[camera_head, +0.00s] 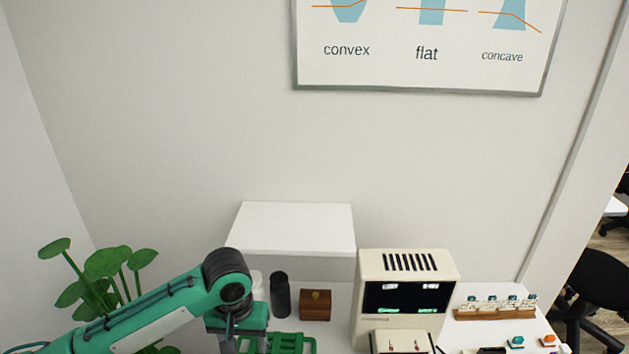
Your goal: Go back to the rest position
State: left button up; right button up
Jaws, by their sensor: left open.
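My left arm, green and black, comes in from the lower left. It bends down at a black joint toward my left gripper (240,343), which is at the bottom edge of the view. The gripper is open; its fingertips are hard to make out, and I see nothing held. A green slotted piece (290,343) shows just right of it, cut by the bottom edge; I cannot tell whether the two touch. My right gripper is not in view.
Behind the gripper are a dark cylinder (280,295), a brown box (315,305) and a white raised block (295,228). A beige machine (405,265) stands to the right, then a wooden rack (495,312). A plant (105,265) is at the left.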

pick_arm(q)
jog(key=s+d+f+m+t+h, duration=0.2)
jog(key=s+d+f+h, duration=0.25)
jog(key=s+f, duration=0.35)
jog(key=s+a+f+t+y, duration=0.1)
jog(key=s+a+f+y, duration=0.1)
jog(key=s+a, duration=0.5)
jog(key=s+a+f+y, duration=0.2)
jog(key=s+a+y, duration=0.1)
jog(key=s+a, duration=0.4)
notch_tip(320, 180, down, 34)
jog(key=r+b, duration=0.1)
jog(key=b, duration=0.4)
jog(key=s+a+f+g+b, duration=0.1)
jog(key=s+f+b, duration=0.1)
jog(key=s+f, duration=0.7)
jog(key=s+a+f+g+b, duration=0.1)
jog(key=s+f+b, duration=0.2)
jog(key=s+f, duration=0.7)
notch_tip(320, 180, down, 8)
jog(key=shift+a+f, duration=0.2)
jog(key=shift+a, duration=0.15)
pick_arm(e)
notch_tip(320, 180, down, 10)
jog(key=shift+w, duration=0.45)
